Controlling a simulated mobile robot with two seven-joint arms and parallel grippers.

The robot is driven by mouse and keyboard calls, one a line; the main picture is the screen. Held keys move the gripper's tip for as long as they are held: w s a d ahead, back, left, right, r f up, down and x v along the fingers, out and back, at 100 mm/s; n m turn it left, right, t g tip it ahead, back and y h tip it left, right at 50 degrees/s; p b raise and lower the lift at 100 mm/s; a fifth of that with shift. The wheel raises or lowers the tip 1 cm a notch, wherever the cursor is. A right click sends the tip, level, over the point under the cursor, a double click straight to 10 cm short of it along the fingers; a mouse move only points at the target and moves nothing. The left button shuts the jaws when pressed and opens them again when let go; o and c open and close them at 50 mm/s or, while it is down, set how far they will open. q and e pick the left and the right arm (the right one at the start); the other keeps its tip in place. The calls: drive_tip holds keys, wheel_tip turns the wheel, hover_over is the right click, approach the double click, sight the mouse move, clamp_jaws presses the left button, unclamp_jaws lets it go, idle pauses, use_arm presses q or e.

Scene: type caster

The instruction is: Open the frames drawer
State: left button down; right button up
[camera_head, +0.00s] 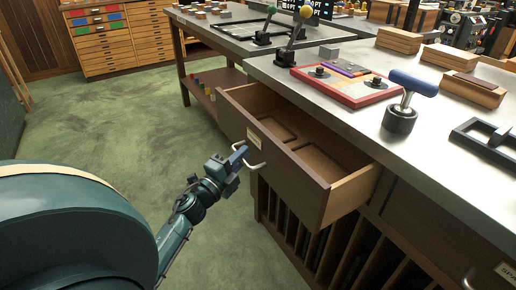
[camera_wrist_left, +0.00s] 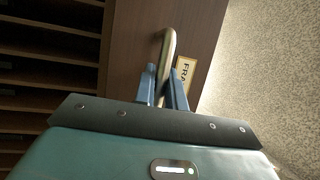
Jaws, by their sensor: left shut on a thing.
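The frames drawer (camera_head: 300,176) is a brown wooden drawer under the metal-topped bench, pulled well out in the head view. Two flat, frame-like shapes lie inside it. Its label (camera_head: 254,137) sits beside the metal handle (camera_head: 252,160) on the front; in the left wrist view the label (camera_wrist_left: 184,72) reads "FRA", the rest hidden. My left gripper (camera_head: 240,157) is at the handle. In the left wrist view its blue fingers (camera_wrist_left: 164,84) are shut on the handle (camera_wrist_left: 168,50). My right gripper is not in view.
The bench top (camera_head: 345,130) holds a red tray (camera_head: 345,85), a blue-handled roller (camera_head: 405,100) and wooden blocks (camera_head: 472,89). Open slots (camera_head: 330,245) lie below the drawer. A second drawer (camera_head: 435,235) is shut at right. Green floor (camera_head: 120,120) is clear at left.

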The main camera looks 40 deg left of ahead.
use_arm(q)
drive_tip(key=s+a, duration=0.2)
drive_tip(key=s, duration=0.3)
drive_tip(key=shift+s+a, duration=0.15)
drive_tip(key=shift+s, duration=0.15)
drive_tip(key=c, duration=1.5)
unclamp_jaws()
drive_tip(key=shift+o, duration=0.2)
drive_tip(key=s+f, duration=0.2)
drive_tip(key=s, duration=1.1)
drive_tip(key=shift+f, duration=0.1)
